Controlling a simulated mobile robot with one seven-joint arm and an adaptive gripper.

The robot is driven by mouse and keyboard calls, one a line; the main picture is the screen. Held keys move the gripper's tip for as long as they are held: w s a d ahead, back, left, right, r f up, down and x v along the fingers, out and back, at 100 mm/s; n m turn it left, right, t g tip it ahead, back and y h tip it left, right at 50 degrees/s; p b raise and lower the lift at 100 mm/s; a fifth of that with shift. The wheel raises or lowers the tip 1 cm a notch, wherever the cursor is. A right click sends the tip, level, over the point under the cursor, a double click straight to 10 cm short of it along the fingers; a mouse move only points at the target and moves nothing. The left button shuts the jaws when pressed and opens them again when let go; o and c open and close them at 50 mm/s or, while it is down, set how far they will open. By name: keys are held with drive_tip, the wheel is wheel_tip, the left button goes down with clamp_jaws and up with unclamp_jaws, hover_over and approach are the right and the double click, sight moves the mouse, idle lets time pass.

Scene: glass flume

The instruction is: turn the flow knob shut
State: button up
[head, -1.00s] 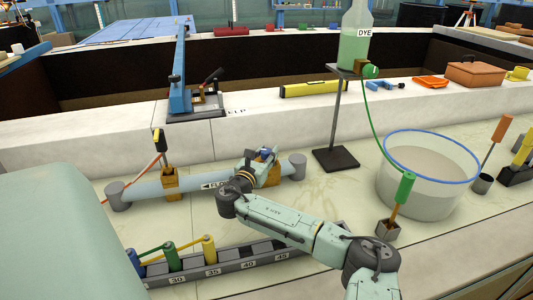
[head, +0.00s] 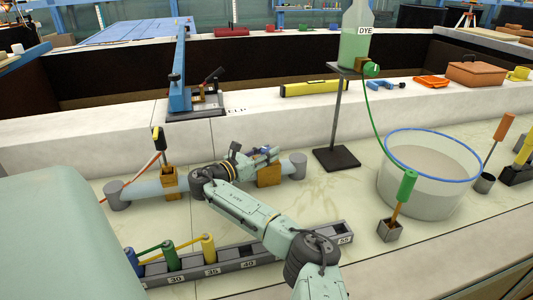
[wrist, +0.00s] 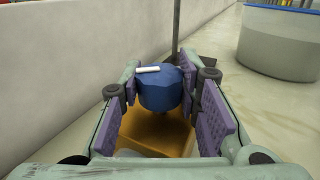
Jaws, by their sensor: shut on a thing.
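The blue flow knob (wrist: 160,92) has a white pointer mark lying nearly crosswise on its top in the wrist view. It sits on an orange-brown valve body (wrist: 155,130), which the head view shows on the right part of the pale blue pipe (head: 269,176). My gripper (head: 262,156) reaches over the pipe from the left. In the wrist view its purple pads (wrist: 158,100) stand on both sides of the knob, shut on it. In the head view my fingers mostly hide the knob.
A black stand (head: 336,159) holds the dye bottle (head: 356,45) to the right. A clear blue-rimmed tub (head: 430,185) stands farther right. A grey slotted rack (head: 225,262) with coloured-handled tools lies in front. A second valve (head: 168,178) sits left on the pipe.

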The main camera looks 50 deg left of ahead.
sight(262, 153)
drive_tip(key=shift+w+r, duration=0.1)
drive_tip(key=shift+r, duration=0.15)
drive_tip(key=o, duration=1.1)
drive_tip(key=shift+f, duration=0.1)
drive_tip(key=shift+o, duration=0.2)
drive_tip(key=s, duration=0.7)
drive_tip(key=shift+s, duration=0.3)
drive_tip(key=shift+a, duration=0.1)
